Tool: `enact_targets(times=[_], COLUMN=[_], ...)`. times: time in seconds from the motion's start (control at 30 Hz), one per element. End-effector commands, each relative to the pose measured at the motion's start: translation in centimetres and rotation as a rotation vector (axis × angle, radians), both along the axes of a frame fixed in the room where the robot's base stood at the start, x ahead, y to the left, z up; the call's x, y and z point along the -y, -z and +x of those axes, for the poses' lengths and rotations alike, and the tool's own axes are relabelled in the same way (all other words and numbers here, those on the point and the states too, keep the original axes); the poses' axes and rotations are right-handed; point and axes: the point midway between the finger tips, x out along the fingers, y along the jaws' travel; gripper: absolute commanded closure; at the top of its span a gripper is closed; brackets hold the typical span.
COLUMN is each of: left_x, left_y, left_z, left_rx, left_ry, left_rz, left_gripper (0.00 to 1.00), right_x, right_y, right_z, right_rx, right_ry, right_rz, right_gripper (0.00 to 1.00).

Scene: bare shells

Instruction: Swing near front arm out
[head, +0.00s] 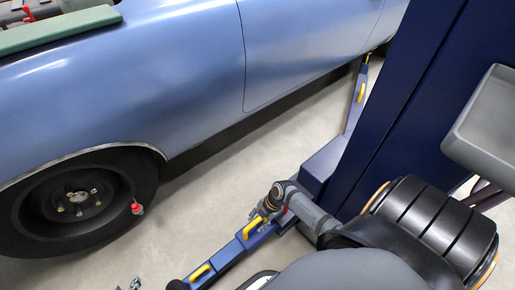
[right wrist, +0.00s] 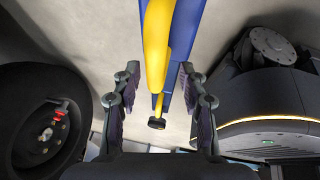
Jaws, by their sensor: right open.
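The near front arm (head: 228,257) is a blue beam running low from the post's foot to the lower left, with yellow handles on top. Its upper yellow handle (head: 250,228) lies beside my right gripper (head: 260,214). In the right wrist view the yellow handle (right wrist: 156,45) and blue beam (right wrist: 188,50) pass between the spread fingers of the right gripper (right wrist: 158,98), with gaps visible on both sides. The right gripper is open. A small grey metal piece at the bottom edge may be my left gripper (head: 130,285); its jaws cannot be made out.
The dark blue lift post (head: 405,90) stands at the right. The blue car (head: 180,75) fills the upper left, its front wheel (head: 80,203) left of the arm. Another lift arm (head: 356,100) shows farther back. Pale floor (head: 225,180) is clear between car and arm.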

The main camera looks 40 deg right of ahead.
Motion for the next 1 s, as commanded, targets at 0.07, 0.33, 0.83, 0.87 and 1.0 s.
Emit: enact_targets(times=[0.07, 0.33, 0.83, 0.87, 1.0], left_x=[0.0, 0.0, 0.0, 0.0, 0.0], left_y=[-0.1, -0.1, 0.0, 0.0, 0.0], left_z=[0.1, 0.0, 0.0, 0.0, 0.0], left_rx=[0.002, 0.001, 0.001, 0.001, 0.001], left_ry=[-0.001, -0.001, 0.0, 0.0, 0.0], left_rz=[-0.001, -0.001, 0.0, 0.0, 0.0], left_gripper=[0.6, 0.6, 0.6, 0.6, 0.6], right_x=[0.1, 2.5, 4.8, 4.8, 4.8], right_y=[-0.2, -4.9, -10.9, -10.9, -10.9], right_z=[0.0, -0.7, -1.8, -1.8, -1.7], right_rx=[0.001, 0.004, -0.001, -0.001, -0.001], right_ry=[0.001, -0.004, 0.0, 0.0, 0.0], right_rz=[-0.001, -0.008, 0.001, 0.001, 0.001], right_gripper=[0.57, 0.57, 0.57, 0.57, 0.57])
